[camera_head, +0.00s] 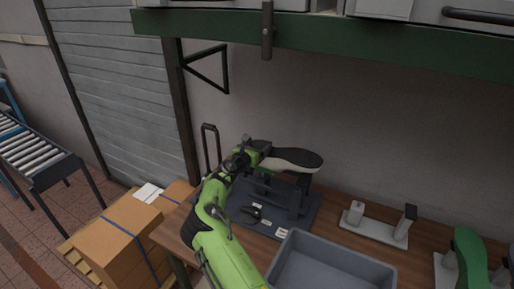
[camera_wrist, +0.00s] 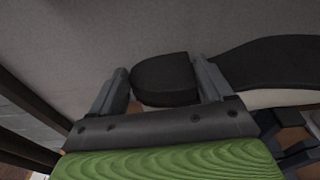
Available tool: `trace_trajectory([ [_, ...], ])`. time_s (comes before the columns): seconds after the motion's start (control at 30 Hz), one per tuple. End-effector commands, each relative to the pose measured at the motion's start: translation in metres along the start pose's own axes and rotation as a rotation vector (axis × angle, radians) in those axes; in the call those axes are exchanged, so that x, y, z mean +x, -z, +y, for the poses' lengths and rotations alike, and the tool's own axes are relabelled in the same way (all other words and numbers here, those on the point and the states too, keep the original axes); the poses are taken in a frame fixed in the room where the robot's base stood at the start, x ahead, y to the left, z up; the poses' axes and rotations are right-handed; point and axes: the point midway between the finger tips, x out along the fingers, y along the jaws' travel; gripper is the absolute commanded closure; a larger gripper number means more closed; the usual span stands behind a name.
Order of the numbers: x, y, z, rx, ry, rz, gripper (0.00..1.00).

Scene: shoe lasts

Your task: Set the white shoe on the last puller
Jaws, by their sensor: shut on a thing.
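The white shoe (camera_head: 297,160) is upside down, its black sole up and a strip of white upper showing below. In the wrist view its sole (camera_wrist: 272,60) runs off to the right. My gripper (camera_head: 250,156) is shut on the heel end, one finger on each side. The last puller (camera_head: 287,222) appears to be the dark plate with upright parts on the bench. The shoe is over its back part, near a dark upright at the right. My gripper and the shoe hide part of it, and I cannot tell whether they touch.
A grey tray (camera_head: 345,266) stands at the bench front. A pale two-post stand (camera_head: 374,228) and a green last (camera_head: 469,258) are to the right. A green shelf beam (camera_head: 340,35) crosses above. Cardboard boxes (camera_head: 118,240) and a roller conveyor (camera_head: 35,150) are left.

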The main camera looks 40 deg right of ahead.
Motion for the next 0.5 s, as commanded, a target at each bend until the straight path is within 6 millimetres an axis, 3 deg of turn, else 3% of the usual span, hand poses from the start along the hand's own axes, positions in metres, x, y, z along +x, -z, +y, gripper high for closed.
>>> trace_trajectory([
  [0.2, -0.0001, -0.0048, -0.0003, -0.001, 0.0, -0.01, 0.64],
  [0.5, 0.0012, 0.0047, -0.0001, -0.002, 0.0, -0.009, 0.64],
])
